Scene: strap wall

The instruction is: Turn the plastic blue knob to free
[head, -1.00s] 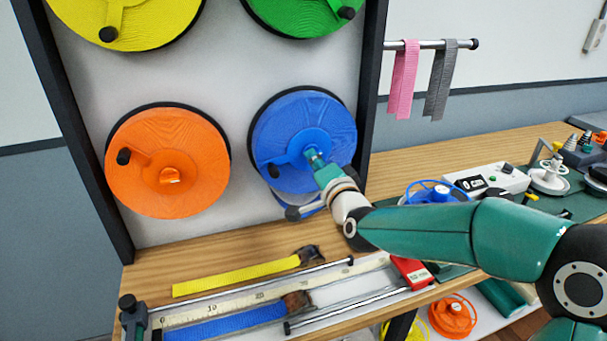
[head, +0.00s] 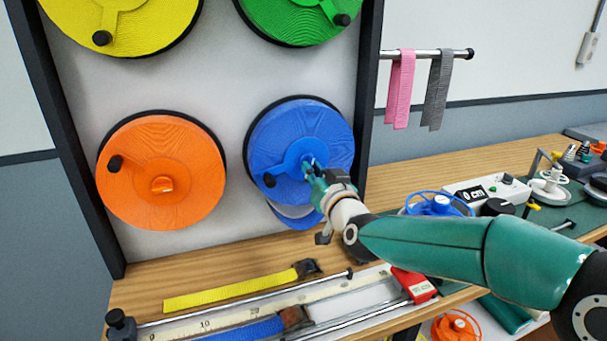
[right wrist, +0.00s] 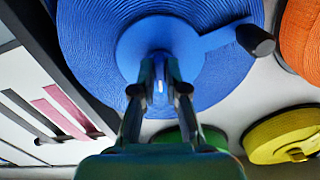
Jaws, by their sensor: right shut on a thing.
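The blue reel (head: 322,128) hangs at the lower right of the wall panel, with a crank arm and dark handle (head: 269,181) pointing left. Its small blue centre knob (right wrist: 160,86) sits on the hub and is mostly hidden by my fingers. My right gripper (head: 309,166) reaches in from the right and is shut on this knob. In the right wrist view, both fingers stand on either side of the knob, close together. The exact angle of the knob is hard to tell. My left gripper is not in view.
An orange reel (head: 162,205) hangs to the left, with yellow (head: 130,20) and green (head: 290,15) reels above. A dark frame post (head: 367,110) stands right of the blue reel. A measuring rail (head: 190,328) and yellow strap (head: 230,290) lie on the bench below.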

